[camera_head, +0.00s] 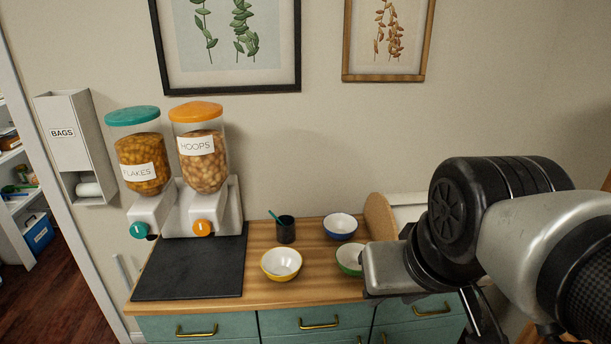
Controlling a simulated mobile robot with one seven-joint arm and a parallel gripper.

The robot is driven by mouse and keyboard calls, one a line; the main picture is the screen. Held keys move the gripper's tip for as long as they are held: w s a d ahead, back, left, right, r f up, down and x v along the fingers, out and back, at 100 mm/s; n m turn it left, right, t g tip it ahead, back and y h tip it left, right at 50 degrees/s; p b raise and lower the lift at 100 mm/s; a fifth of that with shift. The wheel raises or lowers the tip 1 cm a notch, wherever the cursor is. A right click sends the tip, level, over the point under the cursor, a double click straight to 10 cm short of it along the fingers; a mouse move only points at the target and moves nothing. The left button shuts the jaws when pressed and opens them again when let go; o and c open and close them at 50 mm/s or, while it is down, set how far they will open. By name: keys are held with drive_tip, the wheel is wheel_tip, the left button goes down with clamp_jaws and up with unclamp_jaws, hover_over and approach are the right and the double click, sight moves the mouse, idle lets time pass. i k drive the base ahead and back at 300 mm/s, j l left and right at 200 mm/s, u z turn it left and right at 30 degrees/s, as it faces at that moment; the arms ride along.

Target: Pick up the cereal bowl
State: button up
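Three bowls stand on the wooden counter, and I cannot tell which one is meant as the cereal bowl. A yellow bowl (281,265) with a white inside is nearest the front edge. A blue bowl (340,227) stands farther back to its right. A green bowl (348,260) is in front of the blue one, its right side hidden by my arm. My gripper (486,316) shows only as dark parts below my arm at the lower right, in front of the drawers. Its fingertips are not clear, and it appears apart from the bowls.
A dark cup (286,231) with a teal utensil stands behind the yellow bowl. Two cereal dispensers (203,160) stand at the left behind a black mat (190,272). A round wooden board (379,217) leans behind the green bowl. Drawers with brass handles (319,322) lie below the counter.

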sight(341, 227)
drive_tip(key=i+l, duration=0.2)
drive_tip(key=i, duration=0.25)
drive_tip(key=i+l+u, duration=0.1)
drive_tip(key=i, duration=0.35)
drive_tip(key=l, duration=0.05)
